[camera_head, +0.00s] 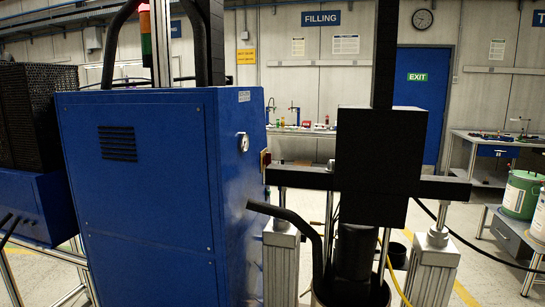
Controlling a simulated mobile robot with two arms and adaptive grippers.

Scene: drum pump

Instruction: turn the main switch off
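A large blue cabinet (135,190) stands at the left with vent slots in its front. At its right edge is a small red and yellow part (265,161), seen nearly edge-on, which looks like the main switch. Its face and handle position cannot be made out. Neither of my grippers is in view.
A drum pump with a black block (380,165), a crossbar and grey cylinders (432,268) stands close right of the cabinet. Green and white drums (520,195) stand at the far right. Open floor and a blue exit door (412,90) lie behind.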

